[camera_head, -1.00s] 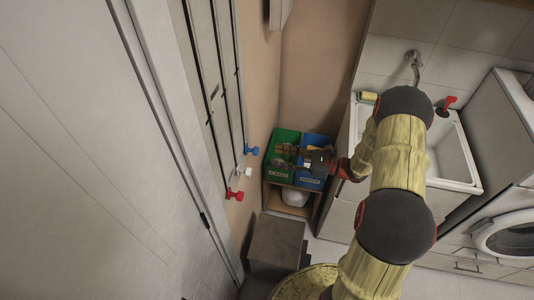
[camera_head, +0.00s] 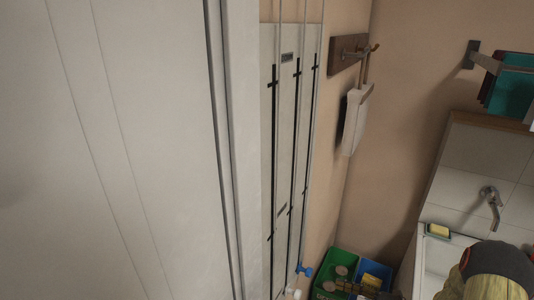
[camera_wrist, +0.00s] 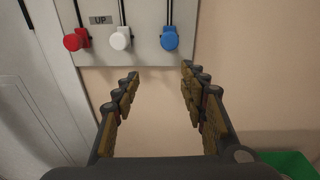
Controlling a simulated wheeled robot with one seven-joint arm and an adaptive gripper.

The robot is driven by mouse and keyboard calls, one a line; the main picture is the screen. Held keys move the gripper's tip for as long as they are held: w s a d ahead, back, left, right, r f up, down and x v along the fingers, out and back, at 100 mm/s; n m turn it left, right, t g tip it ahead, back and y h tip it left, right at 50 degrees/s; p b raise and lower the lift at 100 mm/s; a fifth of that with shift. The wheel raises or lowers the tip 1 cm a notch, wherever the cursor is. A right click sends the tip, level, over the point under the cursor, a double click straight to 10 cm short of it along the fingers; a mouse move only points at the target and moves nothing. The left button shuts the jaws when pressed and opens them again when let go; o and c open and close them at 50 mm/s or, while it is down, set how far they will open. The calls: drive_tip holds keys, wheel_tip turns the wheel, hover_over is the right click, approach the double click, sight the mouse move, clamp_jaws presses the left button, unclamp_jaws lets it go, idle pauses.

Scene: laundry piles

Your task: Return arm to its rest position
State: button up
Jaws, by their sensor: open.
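My gripper (camera_wrist: 160,85) is open and empty in the wrist view, its two fingers spread apart in front of the beige wall. Above the fingertips is a panel (camera_wrist: 200,35) marked UP with a red knob (camera_wrist: 76,40), a white knob (camera_wrist: 120,38) and a blue knob (camera_wrist: 170,38) on rods. The fingers look apart from the knobs. In the head view my yellow and dark arm shows only at the bottom right corner, and the gripper's fingers cannot be made out clearly there. The blue knob (camera_head: 305,271) shows low on the panel in the head view.
A green bin (camera_head: 335,268) and a blue bin (camera_head: 374,274) stand at the bottom, beside my arm. A sink (camera_head: 434,262) with a tap (camera_head: 491,198) is at the right. A pale door (camera_head: 110,150) fills the left. A wall rack (camera_head: 350,55) hangs at the top.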

drive_tip(key=s+a+f+n+g+h, duration=0.15)
drive_tip(key=s+a+n+g, duration=0.25)
drive_tip(key=s+n+g, duration=0.6)
drive_tip(key=s+d+r+n+h, duration=0.1)
drive_tip(key=s+r+n+h, duration=0.5)
drive_tip(key=s+r+h, duration=0.3)
drive_tip(key=s+a+r+n+t+h, duration=0.2)
drive_tip(key=a+r+n+t, duration=0.1)
drive_tip(key=r, duration=0.6)
drive_tip(key=s+a+r+n+t+h+b, duration=0.1)
drive_tip(key=a+r+n+t+h, duration=0.1)
drive_tip(key=r, duration=0.7)
drive_tip(key=a+n+t, duration=0.1)
drive_tip(key=n, duration=0.1)
drive_tip(key=shift+s+n+t, duration=0.4)
drive_tip(key=shift+r, duration=0.1)
idle(0.6)
